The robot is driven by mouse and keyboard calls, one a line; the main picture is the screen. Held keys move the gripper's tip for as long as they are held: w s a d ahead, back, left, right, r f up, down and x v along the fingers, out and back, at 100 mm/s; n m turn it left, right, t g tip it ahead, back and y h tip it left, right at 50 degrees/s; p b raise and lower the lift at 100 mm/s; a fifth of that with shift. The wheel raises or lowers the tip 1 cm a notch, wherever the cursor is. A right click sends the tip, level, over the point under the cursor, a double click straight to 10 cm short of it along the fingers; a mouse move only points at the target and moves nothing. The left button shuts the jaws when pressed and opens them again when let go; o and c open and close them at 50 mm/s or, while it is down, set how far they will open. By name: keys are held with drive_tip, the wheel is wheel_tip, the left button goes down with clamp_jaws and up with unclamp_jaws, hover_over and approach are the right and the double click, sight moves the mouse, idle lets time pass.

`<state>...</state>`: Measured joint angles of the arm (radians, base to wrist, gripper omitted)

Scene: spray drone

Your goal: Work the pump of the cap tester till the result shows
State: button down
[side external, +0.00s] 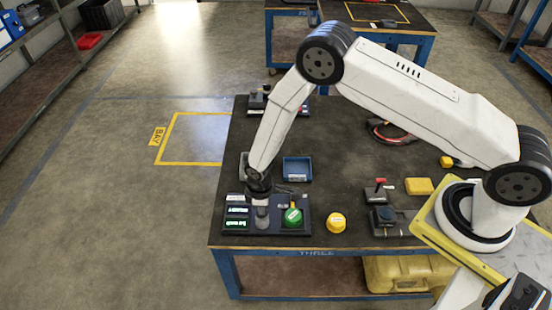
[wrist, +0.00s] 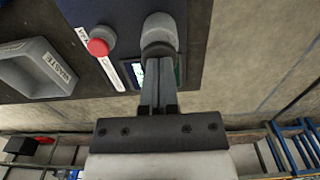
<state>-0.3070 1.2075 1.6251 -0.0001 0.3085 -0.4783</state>
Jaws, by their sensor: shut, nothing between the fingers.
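The cap tester (side external: 265,228) is a dark panel at the near left corner of the bench. Its left end carries a small stack of lit displays (side external: 237,211), too small to read. A green round cap (side external: 292,217) sits at its right. My gripper (side external: 261,197) points down, shut and empty, over the grey pump (side external: 262,217). In the wrist view the grey rounded pump head (wrist: 160,32) lies just beyond the closed fingertips (wrist: 158,60); I cannot tell whether they touch.
A blue tray (side external: 297,169), yellow round piece (side external: 336,222) and red-topped lever device (side external: 379,190) stand nearby. The bench edge (side external: 300,248) is close in front.

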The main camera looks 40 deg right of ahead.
drive_tip(key=shift+s+f, duration=0.1)
drive_tip(key=shift+f, duration=0.85)
wheel_tip(320, 180, up, 14)
drive_tip(key=shift+r, duration=0.15)
idle(0.5)
idle(1.0)
